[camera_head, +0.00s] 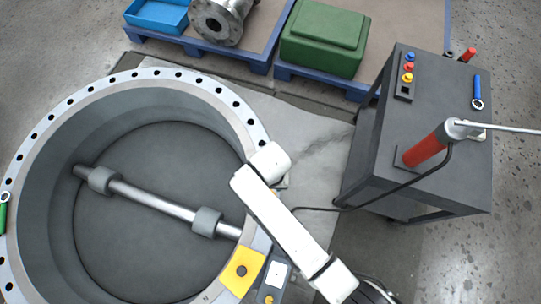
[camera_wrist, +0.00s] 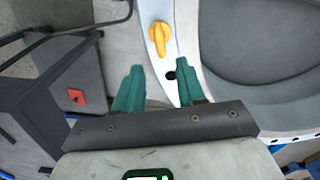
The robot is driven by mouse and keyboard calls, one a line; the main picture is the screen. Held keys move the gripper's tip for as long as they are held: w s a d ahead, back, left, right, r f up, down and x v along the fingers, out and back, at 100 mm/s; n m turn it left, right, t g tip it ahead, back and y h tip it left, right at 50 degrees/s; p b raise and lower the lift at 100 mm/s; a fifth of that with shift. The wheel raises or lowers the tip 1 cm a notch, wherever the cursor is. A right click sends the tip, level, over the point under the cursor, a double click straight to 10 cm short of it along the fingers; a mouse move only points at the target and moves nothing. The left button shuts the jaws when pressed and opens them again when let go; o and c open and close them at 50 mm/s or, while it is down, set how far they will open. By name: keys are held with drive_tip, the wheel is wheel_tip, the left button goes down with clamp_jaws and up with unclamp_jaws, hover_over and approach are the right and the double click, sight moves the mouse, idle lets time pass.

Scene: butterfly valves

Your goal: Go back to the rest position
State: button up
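My gripper (camera_wrist: 158,82) shows in the wrist view with its two teal fingers apart and nothing between them. It is near the light flange rim of the large valve. In the head view my white arm reaches over the right side of the valve ring (camera_head: 190,82), and the fingers are hidden. A round disc and a steel shaft (camera_head: 150,199) lie inside the ring. A yellow handle (camera_wrist: 158,38) stands on the rim just past the fingertips in the wrist view. A yellow plate (camera_head: 243,270) with a dark centre sits on the rim in the head view.
A dark grey cart (camera_head: 440,135) stands at the right, with a red-handled tool (camera_head: 425,150), a button box (camera_head: 404,85) and a blue-handled wrench (camera_head: 477,92). Blue pallets at the back hold a green case (camera_head: 325,40) and a metal pipe fitting (camera_head: 217,20).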

drive_tip(key=shift+d, duration=0.1)
idle(0.6)
drive_tip(key=s+d+r, duration=0.4)
drive_tip(key=d, duration=0.5)
drive_tip(key=s+d+r, duration=0.4)
drive_tip(key=s+d, duration=0.1)
drive_tip(key=d, duration=0.4)
drive_tip(key=s+d+r+t, duration=0.1)
drive_tip(key=s+d+r, duration=0.4)
drive_tip(key=d, duration=0.3)
drive_tip(key=shift+d, duration=0.4)
drive_tip(key=shift+r, duration=0.1)
